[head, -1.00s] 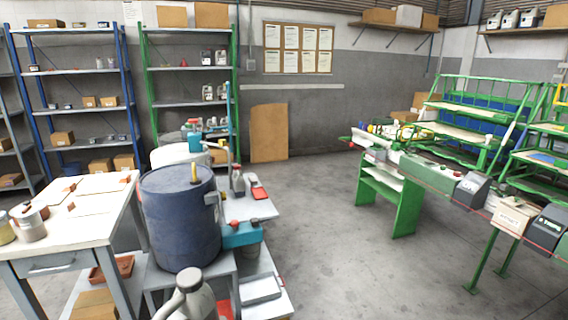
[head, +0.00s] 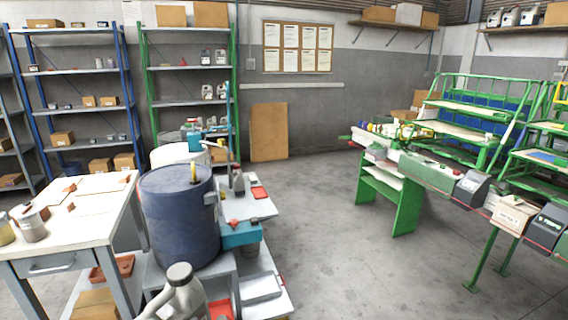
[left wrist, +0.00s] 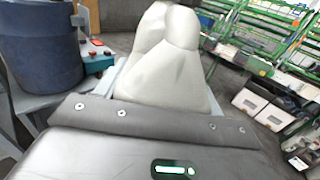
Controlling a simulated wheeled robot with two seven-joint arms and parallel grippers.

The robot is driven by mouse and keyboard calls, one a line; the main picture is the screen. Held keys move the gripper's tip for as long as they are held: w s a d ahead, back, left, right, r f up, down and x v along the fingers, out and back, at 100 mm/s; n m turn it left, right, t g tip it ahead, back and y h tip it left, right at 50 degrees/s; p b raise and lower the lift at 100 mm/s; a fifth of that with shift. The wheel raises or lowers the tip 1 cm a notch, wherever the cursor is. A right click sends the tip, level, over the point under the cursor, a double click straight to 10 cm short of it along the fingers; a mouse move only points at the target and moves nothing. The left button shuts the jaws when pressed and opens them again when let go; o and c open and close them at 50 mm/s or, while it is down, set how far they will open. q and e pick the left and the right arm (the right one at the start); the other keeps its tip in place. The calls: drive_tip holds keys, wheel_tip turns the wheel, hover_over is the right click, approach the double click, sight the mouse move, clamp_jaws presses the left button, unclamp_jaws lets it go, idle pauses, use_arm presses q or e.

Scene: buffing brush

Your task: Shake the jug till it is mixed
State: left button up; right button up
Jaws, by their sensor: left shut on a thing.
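The pale grey jug (head: 187,297) shows at the bottom edge of the head view, in front of the blue drum; its lower part is cut off. In the left wrist view the jug (left wrist: 172,62) fills the middle, its rounded top upward. My left gripper (left wrist: 168,98) is shut on the jug, with the dark gripper body in front and light finger edges on both sides of it. The jug's contents cannot be seen. My right gripper is in neither current view.
A big blue drum (head: 180,215) stands on a low grey stand close behind the jug. A white-topped workbench (head: 95,210) with cans is on the left. A green machine bench (head: 395,200) is on the right. The floor (head: 335,250) between is clear.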

use_arm(q)
drive_tip(key=shift+s+d, duration=1.05)
drive_tip(key=shift+d, duration=0.9)
drive_tip(key=shift+w+a+f, duration=0.1)
drive_tip(key=shift+w+a, duration=0.25)
drive_tip(key=shift+a, duration=0.3)
drive_tip(key=shift+w+a+f, duration=0.15)
drive_tip(key=shift+w+a, duration=0.25)
drive_tip(key=shift+a, duration=0.3)
drive_tip(key=shift+w+a+f, duration=0.1)
drive_tip(key=shift+w+a, duration=0.25)
drive_tip(key=shift+a, duration=0.3)
idle(0.5)
